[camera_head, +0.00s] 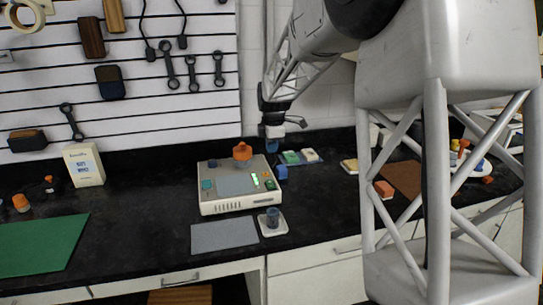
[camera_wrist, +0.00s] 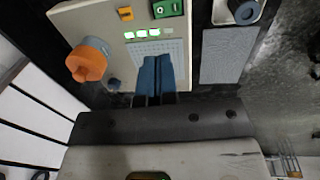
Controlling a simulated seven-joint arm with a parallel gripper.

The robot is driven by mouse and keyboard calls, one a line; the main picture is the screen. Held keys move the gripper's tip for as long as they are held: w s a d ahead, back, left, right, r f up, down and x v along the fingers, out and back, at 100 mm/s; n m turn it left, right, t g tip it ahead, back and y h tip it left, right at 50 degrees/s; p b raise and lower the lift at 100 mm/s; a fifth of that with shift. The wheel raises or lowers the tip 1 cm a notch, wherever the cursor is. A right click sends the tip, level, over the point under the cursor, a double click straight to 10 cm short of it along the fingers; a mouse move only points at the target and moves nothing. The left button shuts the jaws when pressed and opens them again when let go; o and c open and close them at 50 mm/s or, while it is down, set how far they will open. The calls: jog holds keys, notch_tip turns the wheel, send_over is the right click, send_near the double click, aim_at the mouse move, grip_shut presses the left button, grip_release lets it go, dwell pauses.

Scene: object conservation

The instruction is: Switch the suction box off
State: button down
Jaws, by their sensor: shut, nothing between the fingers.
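The suction box (camera_head: 225,207) is a beige box on the black counter, also filling the upper left of the wrist view (camera_wrist: 75,15). Its top has a grey perforated plate (camera_wrist: 172,52), lit green indicators (camera_wrist: 141,33), an orange square button (camera_wrist: 125,13) and a green panel with a dark switch (camera_wrist: 167,8). An orange knob (camera_head: 242,151) stands at its back edge. My gripper (camera_wrist: 153,62) has blue fingers, shut and empty, and appears in front of the plate in the wrist view. In the head view my gripper (camera_head: 273,143) shows behind the box's back right; its exact height is unclear.
A grey mat (camera_head: 222,236) and a white dish (camera_head: 282,229) with a blue cylinder (camera_head: 272,214) lie in front of the box. A white carton (camera_head: 84,165) and green mat (camera_head: 40,246) are left. Tools hang on the wall. My arm hides part of the right counter.

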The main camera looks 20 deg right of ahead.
aim_at(272, 184)
jog(key=f, duration=0.4)
jog(key=w+f, duration=0.1)
jog(key=f, duration=0.8)
jog(key=shift+w+f, duration=0.1)
jog(key=shift+w, duration=0.25)
jog(key=shift+f, duration=0.25)
jog(key=shift+s, duration=0.15)
jog(key=shift+s+r, duration=0.25)
jog(key=shift+s, duration=0.3)
jog(key=shift+r, duration=0.15)
dwell(0.3)
notch_tip(272, 184, up, 14)
jog(key=s, duration=0.1)
jog(key=shift+s, duration=0.4)
jog(key=shift+w+f, duration=0.1)
jog(key=shift+f, duration=0.1)
dwell(0.4)
